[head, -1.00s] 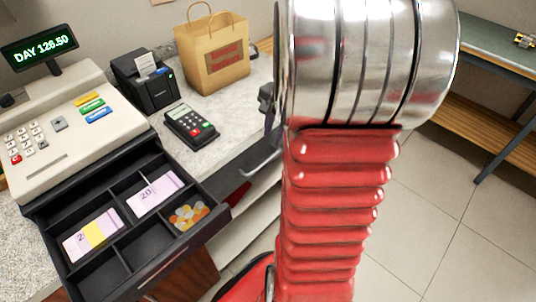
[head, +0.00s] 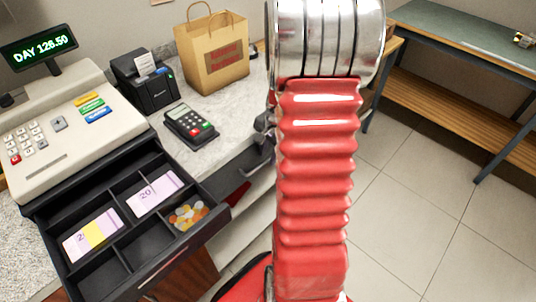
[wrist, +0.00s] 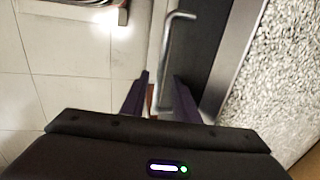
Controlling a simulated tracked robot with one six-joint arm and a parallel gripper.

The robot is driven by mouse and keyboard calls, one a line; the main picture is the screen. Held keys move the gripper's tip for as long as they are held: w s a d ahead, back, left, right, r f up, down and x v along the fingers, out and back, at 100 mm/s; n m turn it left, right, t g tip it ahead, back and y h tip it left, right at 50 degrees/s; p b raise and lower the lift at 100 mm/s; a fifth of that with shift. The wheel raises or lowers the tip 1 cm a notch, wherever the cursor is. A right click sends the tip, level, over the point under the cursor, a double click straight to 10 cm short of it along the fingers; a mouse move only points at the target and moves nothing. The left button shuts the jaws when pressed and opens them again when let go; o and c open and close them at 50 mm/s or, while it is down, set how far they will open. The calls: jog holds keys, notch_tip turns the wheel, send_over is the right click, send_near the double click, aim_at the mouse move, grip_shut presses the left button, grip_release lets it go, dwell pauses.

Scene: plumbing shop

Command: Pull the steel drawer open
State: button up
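The steel drawer (wrist: 207,45) shows in the wrist view as a dark grey front beside the speckled counter. Its bar handle (wrist: 168,45) is a bent light metal rod running down toward my fingers. My gripper (wrist: 160,76) is open, with a dark finger on each side. The lower end of the handle lines up with the gap between the fingers; I cannot tell whether it is within their reach, and no contact shows. In the head view my red arm hides most of the drawer, and a bit of my dark gripper (head: 264,124) shows by the counter edge.
A cash register (head: 75,130) with its black cash tray (head: 120,265) pulled out stands at left. A card terminal (head: 190,125), a printer (head: 143,80) and a paper bag (head: 212,62) are on the counter. Tiled floor (head: 410,215) is free at right, before a bench (head: 460,50).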

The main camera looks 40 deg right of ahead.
jog(key=shift+c, duration=0.3)
grip_shut()
dwell(0.3)
jog(key=shift+a, duration=0.15)
